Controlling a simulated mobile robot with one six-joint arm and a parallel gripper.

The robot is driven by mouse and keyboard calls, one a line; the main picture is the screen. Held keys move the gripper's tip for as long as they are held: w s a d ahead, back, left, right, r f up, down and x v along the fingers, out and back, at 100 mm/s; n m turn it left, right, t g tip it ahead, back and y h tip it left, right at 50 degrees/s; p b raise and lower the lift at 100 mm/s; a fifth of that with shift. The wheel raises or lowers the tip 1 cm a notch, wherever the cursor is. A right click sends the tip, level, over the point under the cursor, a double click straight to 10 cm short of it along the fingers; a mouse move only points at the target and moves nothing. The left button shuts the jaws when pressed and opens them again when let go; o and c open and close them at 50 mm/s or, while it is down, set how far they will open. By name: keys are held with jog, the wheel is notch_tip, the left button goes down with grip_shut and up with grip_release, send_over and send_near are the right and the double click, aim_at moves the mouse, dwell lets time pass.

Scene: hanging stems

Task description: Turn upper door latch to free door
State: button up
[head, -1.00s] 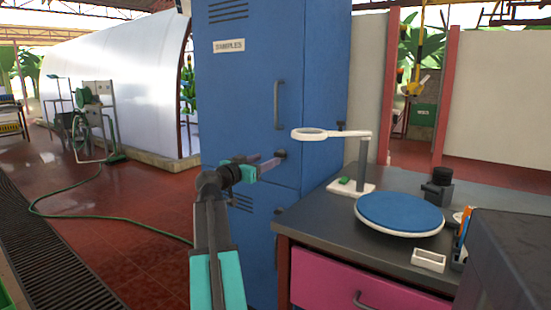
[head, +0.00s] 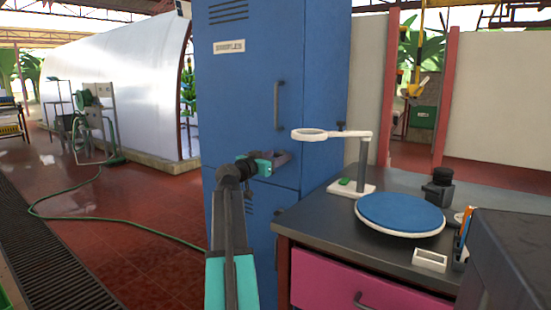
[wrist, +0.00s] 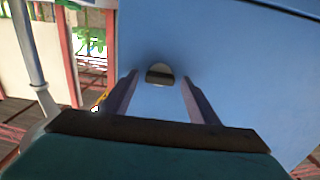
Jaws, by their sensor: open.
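The upper door (head: 238,90) of the blue cabinet is closed and has a vertical bar handle (head: 279,105). In the wrist view, a small rounded latch knob (wrist: 159,75), grey above and dark below, sits on the blue door face. My gripper (wrist: 159,78) is open, with one finger on each side of the knob in that view. I cannot tell whether the fingers touch it. In the head view, my gripper (head: 284,157) is close against the door near its lower right corner and mostly hides the latch.
A dark workbench (head: 330,228) stands right of the cabinet, holding a ring magnifier on a stand (head: 363,160) and a blue round turntable (head: 400,213). A pink drawer (head: 350,280) is below. A green hose (head: 110,218) lies on the open red floor at left.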

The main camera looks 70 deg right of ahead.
jog(key=c, duration=0.9)
jog(key=shift+a, duration=0.25)
jog(key=shift+c, duration=0.8)
jog(key=shift+d, duration=0.25)
jog(key=shift+n, duration=0.4)
jog(key=n+p, duration=0.1)
jog(key=n, duration=0.2)
jog(key=shift+r, duration=0.1)
jog(key=n+p, duration=0.2)
jog(key=n, duration=0.3)
jog(key=shift+w+p, duration=0.1)
jog(key=shift+p, duration=0.3)
jog(key=n+p, duration=0.4)
jog(key=n, duration=0.2)
jog(key=shift+w, duration=0.1)
jog(key=shift+f+n+p, duration=0.25)
jog(key=shift+n+p, duration=0.85)
jog(key=shift+n, duration=0.5)
